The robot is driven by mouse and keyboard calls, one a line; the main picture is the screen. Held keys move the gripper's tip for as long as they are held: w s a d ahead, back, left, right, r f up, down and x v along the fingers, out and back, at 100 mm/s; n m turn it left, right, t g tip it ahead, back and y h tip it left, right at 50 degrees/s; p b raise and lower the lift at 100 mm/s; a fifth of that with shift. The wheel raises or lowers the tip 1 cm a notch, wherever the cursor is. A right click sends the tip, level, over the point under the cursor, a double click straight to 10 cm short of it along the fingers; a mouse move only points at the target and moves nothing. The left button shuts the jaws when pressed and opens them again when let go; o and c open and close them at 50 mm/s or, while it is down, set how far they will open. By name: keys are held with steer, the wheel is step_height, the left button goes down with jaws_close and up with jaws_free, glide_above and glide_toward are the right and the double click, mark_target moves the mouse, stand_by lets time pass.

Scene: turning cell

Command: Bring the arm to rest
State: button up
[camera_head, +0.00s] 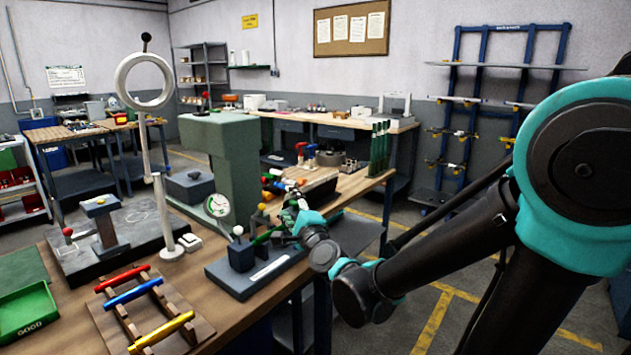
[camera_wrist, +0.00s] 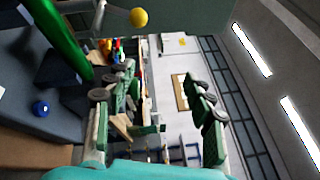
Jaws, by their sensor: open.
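My arm (camera_head: 440,245) reaches from the right side of the head view to the workbench, with its elbow high and its forearm slanting down to the left.
A ring on a post (camera_head: 145,80), a rack of coloured rods (camera_head: 130,300) and a green tray (camera_head: 28,315) are further left.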

steer(key=s+d+f+n+g+h, duration=0.2)
steer(key=s+d+f+n+g, duration=0.15)
steer(key=d+f+n, duration=0.4)
steer(key=s+d+f+n+g+h, duration=0.1)
steer(key=s+d+f+n+g, duration=0.3)
steer(key=f, duration=0.6)
steer(key=s+d+f+n+g+h, duration=0.2)
steer(key=s+d+f, duration=0.2)
steer(key=d, duration=0.3)
steer(key=s+d+f+n+g+h, duration=0.2)
steer(key=s+d+f, duration=0.3)
steer(key=d, duration=0.3)
steer(key=shift+s+f+g+h, duration=0.15)
steer(key=shift+s+g+h, duration=0.45)
steer(key=shift+s+g, duration=0.3)
